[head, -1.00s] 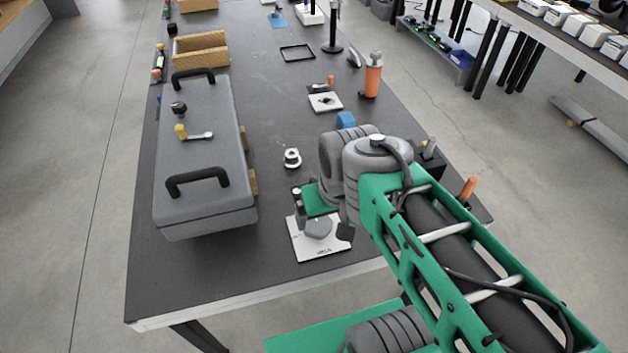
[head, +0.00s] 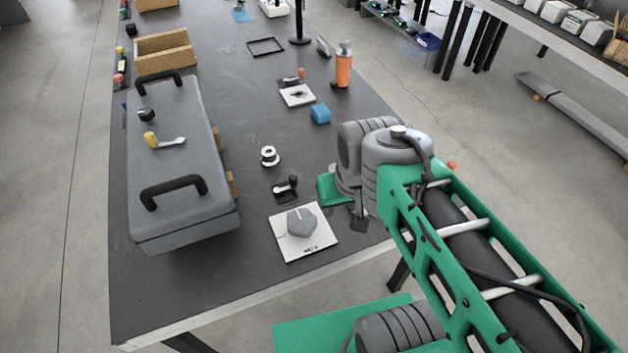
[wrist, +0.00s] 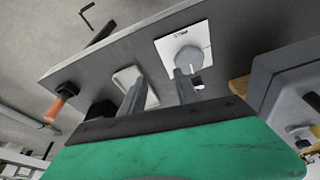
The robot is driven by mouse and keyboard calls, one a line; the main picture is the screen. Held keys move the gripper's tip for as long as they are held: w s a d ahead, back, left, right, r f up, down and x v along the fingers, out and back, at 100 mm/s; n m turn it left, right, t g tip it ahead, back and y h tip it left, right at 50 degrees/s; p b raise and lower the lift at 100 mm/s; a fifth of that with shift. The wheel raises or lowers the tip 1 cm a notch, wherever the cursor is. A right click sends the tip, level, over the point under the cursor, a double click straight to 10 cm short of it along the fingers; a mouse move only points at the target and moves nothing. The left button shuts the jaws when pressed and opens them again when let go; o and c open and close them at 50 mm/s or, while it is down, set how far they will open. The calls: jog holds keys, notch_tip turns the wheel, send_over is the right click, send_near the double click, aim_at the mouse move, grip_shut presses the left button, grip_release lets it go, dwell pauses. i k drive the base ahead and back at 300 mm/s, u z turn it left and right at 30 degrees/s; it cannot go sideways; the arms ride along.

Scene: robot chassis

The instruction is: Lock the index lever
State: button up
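No label names the index lever. One candidate is a small black lever (head: 286,186) on a dark base in the head view. Another is a silver crank with a yellow hub (head: 165,141) on the grey case lid. A white plate (head: 321,243) carries a grey hexagonal knob (head: 302,222) with a pale mark; the plate also shows in the wrist view (wrist: 201,38). My gripper (head: 358,222) is just right of this plate, above the table's right side. In the wrist view its fingers (wrist: 160,76) are apart and hold nothing. My arm hides the table behind it.
A grey case (head: 180,205) with two black handles fills the table's left side. A white ring (head: 269,156), a blue block (head: 320,114) and an orange bottle (head: 343,68) stand farther back. An orange handle (wrist: 55,108) is near the table edge. The front left table is clear.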

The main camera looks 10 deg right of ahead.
aim_at(293, 179)
jog(key=k, duration=0.75)
jog(key=u, duration=0.9)
jog(key=i, duration=1)
